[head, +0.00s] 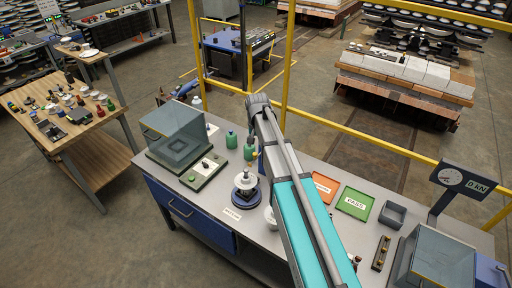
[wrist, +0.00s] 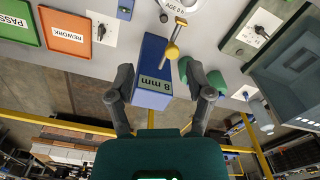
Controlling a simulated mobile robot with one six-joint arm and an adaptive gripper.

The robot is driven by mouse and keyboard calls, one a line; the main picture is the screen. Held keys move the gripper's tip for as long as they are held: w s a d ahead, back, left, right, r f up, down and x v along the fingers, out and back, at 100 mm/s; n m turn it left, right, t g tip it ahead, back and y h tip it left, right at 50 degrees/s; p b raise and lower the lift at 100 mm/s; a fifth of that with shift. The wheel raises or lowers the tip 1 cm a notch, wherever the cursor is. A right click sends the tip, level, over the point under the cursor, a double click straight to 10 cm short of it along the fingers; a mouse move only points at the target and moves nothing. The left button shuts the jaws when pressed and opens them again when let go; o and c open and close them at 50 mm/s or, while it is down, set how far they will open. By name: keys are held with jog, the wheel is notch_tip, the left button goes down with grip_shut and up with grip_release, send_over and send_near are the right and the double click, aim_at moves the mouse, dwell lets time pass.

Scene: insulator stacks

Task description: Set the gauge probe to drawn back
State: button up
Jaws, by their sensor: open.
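In the wrist view, a blue gauge block (wrist: 150,85) with an "8 mm" readout stands between my fingers. Whether the probe is out or drawn back is not clear. My gripper (wrist: 162,72) is open, one finger on each side of the block, with the knob between the fingertips and apart from both. A round white plate (wrist: 183,6) with partial lettering is cut off at the top. In the head view my arm hides most of this spot.
Orange and green PASS (head: 355,203) trays lie right. A yellow rail (head: 400,151) runs behind.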

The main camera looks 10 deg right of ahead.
notch_tip(320, 180, up, 3)
jog(key=m+p, duration=0.1)
jog(key=p, duration=0.1)
send_over(255, 154)
jog(key=shift+f, duration=0.2)
notch_tip(255, 154, down, 14)
jog(key=b, duration=1.4)
jog(key=shift+r, duration=0.25)
grip_shut()
dwell(0.5)
